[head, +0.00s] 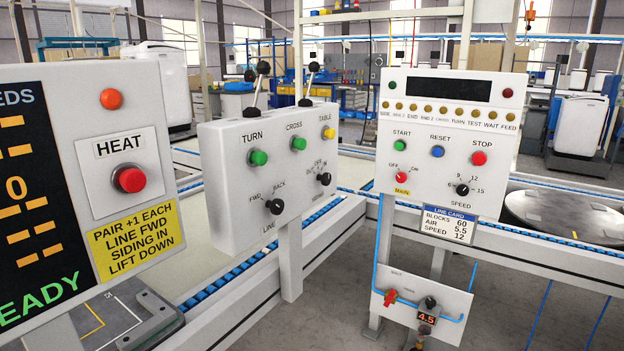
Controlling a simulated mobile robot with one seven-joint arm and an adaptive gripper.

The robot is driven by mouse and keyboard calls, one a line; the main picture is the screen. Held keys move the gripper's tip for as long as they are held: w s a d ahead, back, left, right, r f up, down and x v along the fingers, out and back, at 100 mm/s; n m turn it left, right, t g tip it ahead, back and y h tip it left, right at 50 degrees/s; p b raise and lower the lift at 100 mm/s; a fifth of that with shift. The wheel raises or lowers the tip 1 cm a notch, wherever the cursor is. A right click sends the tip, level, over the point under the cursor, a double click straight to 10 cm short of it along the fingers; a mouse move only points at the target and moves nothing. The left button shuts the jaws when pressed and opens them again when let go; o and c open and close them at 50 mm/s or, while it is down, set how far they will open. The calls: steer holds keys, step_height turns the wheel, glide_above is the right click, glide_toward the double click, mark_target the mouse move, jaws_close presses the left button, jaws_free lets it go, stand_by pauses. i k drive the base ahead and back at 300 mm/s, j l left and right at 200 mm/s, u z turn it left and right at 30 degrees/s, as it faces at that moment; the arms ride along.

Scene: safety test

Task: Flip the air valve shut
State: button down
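The air valve (390,298) is a small red handle on the left side of a low white panel (450,299), below the right-hand control box. A blue air line (447,319) runs across this panel. A black regulator knob (429,302) sits right of the valve, above a small display (427,318) reading 4.5. The small label above the valve is too small to read with certainty. I cannot tell clearly whether the handle lies along or across the line. My gripper does not show in this view.
The right control box (447,142) has START, RESET and STOP buttons. A middle box (268,175) carries two upright levers. A left panel (92,185) has a red HEAT button. A conveyor rail (546,249) passes behind the low panel. Grey floor (510,310) is open at lower right.

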mark_target(392, 294)
steer(key=i+l+z, duration=0.6)
steer(key=i, duration=0.3)
steer(key=i+l+z, duration=0.35)
steer(key=i+j, duration=0.1)
steer(key=i, duration=0.6)
